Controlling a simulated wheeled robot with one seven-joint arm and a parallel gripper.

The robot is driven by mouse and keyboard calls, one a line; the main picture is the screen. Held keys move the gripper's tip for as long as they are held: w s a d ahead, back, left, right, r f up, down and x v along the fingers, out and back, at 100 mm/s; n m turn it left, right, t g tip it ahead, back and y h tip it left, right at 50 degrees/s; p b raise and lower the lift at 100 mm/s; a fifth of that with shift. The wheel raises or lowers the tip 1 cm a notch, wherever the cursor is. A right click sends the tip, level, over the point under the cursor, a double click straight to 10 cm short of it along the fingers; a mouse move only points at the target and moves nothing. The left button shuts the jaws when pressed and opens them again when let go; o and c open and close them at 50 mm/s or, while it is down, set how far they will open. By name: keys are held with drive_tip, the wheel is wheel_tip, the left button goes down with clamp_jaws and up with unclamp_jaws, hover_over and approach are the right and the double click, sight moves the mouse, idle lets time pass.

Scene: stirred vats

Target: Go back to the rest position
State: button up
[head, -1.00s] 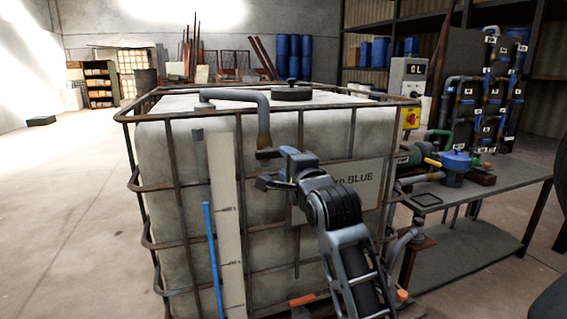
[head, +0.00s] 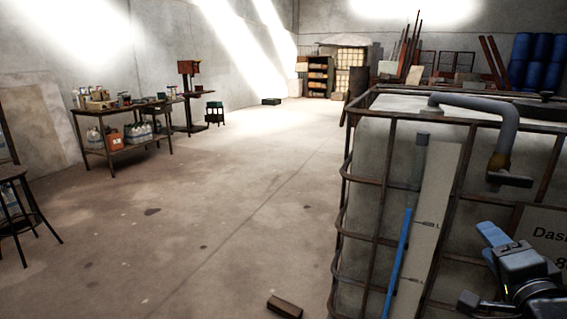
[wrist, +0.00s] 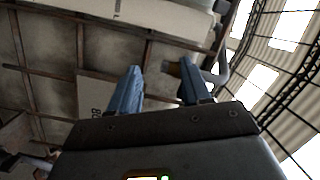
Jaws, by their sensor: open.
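My gripper (head: 478,268) is at the lower right of the head view, in front of the caged white vat (head: 384,150). In the wrist view my gripper (wrist: 158,88) shows two blue fingers spread apart with nothing between them. The vat's cage bars and white wall (wrist: 110,50) fill the left of that view. A bent grey pipe (head: 508,125) with a dark handle hangs over the vat's front above my gripper. The pipe also shows just beyond the right finger in the wrist view (wrist: 222,70). I cannot tell whether that finger touches it.
Open concrete floor (head: 220,230) lies left of the vat. A small brown block (head: 285,306) lies on it near the vat. A workbench (head: 125,147) with bottles stands along the left wall, and a stool (head: 22,200) stands at the left edge. Blue drums (head: 535,62) are at the back.

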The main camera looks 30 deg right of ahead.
drive_tip(key=s+a+f+n+t+y, duration=0.1)
drive_tip(key=s+a+f+n+y, duration=0.35)
drive_tip(key=a, duration=0.45)
drive_tip(key=s+a+f+n+t+y, duration=0.1)
drive_tip(key=s+a+f+n+y, duration=0.1)
drive_tip(key=s+a+f+n, duration=0.4)
drive_tip(key=s+a+n+g+y, duration=0.1)
drive_tip(key=s+a+n+y, duration=0.3)
drive_tip(key=s+a+n, duration=0.6)
drive_tip(key=s+a, duration=0.2)
drive_tip(key=a, duration=0.2)
drive_tip(key=shift+f, duration=0.1)
